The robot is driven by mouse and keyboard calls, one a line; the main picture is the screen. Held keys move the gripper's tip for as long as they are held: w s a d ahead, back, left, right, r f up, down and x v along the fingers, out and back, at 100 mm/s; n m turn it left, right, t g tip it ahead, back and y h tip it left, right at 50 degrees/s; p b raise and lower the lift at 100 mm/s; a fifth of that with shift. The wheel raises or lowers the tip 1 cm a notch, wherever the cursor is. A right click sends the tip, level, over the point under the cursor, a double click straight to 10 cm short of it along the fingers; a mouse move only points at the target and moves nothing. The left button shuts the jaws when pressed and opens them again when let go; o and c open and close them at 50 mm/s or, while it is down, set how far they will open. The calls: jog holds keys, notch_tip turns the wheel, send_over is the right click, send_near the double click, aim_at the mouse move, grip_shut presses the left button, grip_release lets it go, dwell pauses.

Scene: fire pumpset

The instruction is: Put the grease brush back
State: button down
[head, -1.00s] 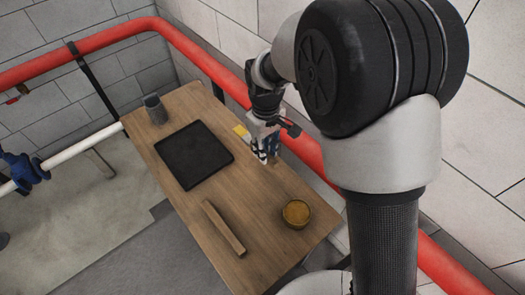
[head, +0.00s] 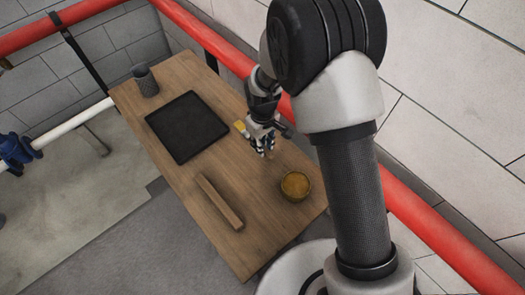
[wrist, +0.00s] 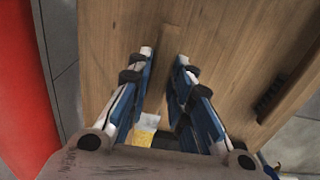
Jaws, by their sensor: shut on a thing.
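The grease brush is in my gripper (head: 266,150). Its yellow end (head: 240,127) sticks out to the upper left in the head view. The fingers hide much of its handle. In the wrist view the brush's pale and yellow end (wrist: 145,130) shows between the fingers near the palm, with a wooden handle towards the fingertips. My gripper is shut on it over the right side of the wooden table (head: 165,165). Its exact height above the table cannot be told. A dark grey cup (head: 147,82) stands upright at the table's far left corner.
A black tray (head: 188,127) lies on the table in front of the cup. A wooden bar (head: 218,201) lies near the front left edge. A bowl with yellow-brown contents (head: 295,185) stands right of it.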

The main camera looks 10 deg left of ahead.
jog(key=shift+f+b, duration=0.5)
jog(key=shift+f, duration=1.45)
jog(key=shift+f, duration=0.1)
jog(key=shift+f, duration=0.15)
jog(key=c, duration=1.4)
grip_release()
jog(key=shift+c, duration=0.2)
